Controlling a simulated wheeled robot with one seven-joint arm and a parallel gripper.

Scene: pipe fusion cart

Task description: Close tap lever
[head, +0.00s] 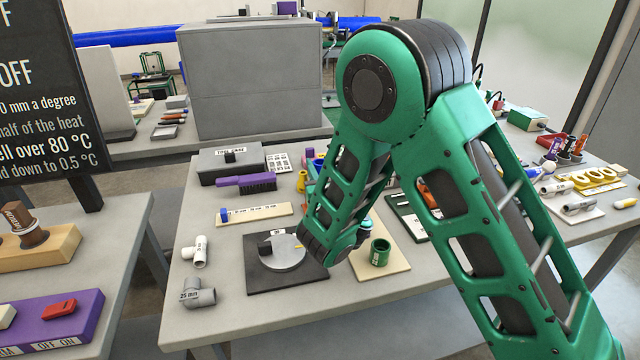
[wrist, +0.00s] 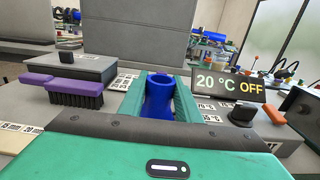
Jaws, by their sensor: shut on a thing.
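In the wrist view, my gripper (wrist: 159,104) has its two teal fingers closed on a blue hollow piece (wrist: 160,84) with a round open rim, standing upright between them. Its lower end is hidden by the gripper body. I cannot make out a tap lever for certain in either view.
The wrist view shows a "20 °C OFF" display (wrist: 229,87) at right and a purple brush (wrist: 75,90) at left. In the head view, a dark plate (head: 262,278) with a grey disc, a green cup (head: 380,252) and grey fittings (head: 198,292) stand on the table.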

